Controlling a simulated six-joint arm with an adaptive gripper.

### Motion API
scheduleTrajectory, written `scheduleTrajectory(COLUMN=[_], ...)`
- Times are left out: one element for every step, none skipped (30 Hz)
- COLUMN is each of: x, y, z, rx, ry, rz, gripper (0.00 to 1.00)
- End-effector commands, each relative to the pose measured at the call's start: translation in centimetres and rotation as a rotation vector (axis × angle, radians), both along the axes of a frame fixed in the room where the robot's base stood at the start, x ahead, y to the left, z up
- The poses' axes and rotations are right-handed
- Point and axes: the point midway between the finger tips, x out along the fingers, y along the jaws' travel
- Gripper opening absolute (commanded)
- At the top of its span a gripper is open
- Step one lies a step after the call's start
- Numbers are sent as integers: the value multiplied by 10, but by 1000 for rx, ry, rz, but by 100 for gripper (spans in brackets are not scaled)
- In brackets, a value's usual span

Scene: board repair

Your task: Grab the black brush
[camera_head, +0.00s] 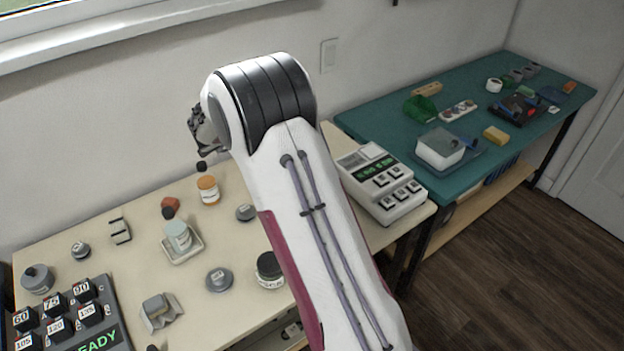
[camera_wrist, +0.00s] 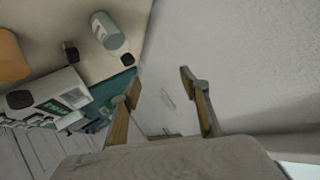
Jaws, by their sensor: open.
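I cannot clearly make out a black brush in either view; my arm covers part of the light table in the head view. My gripper shows in the wrist view (camera_wrist: 160,86), its two fingers spread apart with nothing between them. In the head view only a dark part of my gripper (camera_head: 203,132) shows, at the left of my arm's raised end, above the light table's back edge. In the wrist view the fingers point toward the wall, away from the objects.
The light table (camera_head: 135,270) holds a bottle in a tray (camera_head: 183,242), an orange-labelled bottle (camera_head: 208,189), dark-lidded jar (camera_head: 269,270), keypad (camera_head: 70,325) and device with green display (camera_head: 380,183). A green table (camera_head: 375,118) at right holds a white box (camera_head: 440,148) and small parts.

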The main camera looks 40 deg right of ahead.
Motion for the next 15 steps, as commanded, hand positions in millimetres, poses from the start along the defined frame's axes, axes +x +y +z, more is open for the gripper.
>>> scheduleTrajectory(x=[-2,-3,-6,-8,-11,-14,-17,-20,-24,-28,-31,-36,-40,-43,-49], y=[-7,-12,-17,-21,-25,-30,-34,-37,-41,-44,-47,-50,-52,-55,-57], z=[-16,-23,-34,-42,-49,-60,-67,-75,-85,-92,-99,-109,-115,-122,-131], rx=[-3,-5,-8,-10,-12,-14,-17,-19,-21,-23,-26,-28,-30,-33,-33], ry=[19,27,41,52,62,77,88,100,115,126,137,154,165,177,193], rz=[-36,-58,-88,-109,-132,-160,-181,-201,-228,-248,-267,-292,-310,-328,-352], gripper=[45,45,45,45,45,45,45,45,45,45,45,45,45,45,45])
